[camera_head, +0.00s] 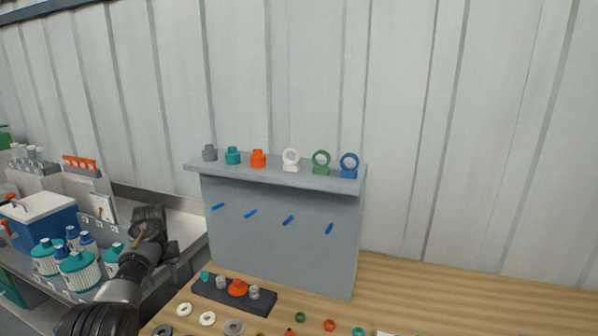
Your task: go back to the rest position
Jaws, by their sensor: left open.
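My left gripper (150,234) is at the end of the dark arm coming in from the lower left. It is open, and I see nothing held in it. It is over the gap between the side bench and the wooden table, left of the grey panel. My right gripper is not in view.
A grey panel (280,245) with blue pegs stands on the wooden table (420,300); its top shelf bears several coloured fittings and rings. A dark tray (212,293) holds small parts, with loose rings before it. White-and-teal vessels (80,272) and a blue cooler (45,225) stand at left.

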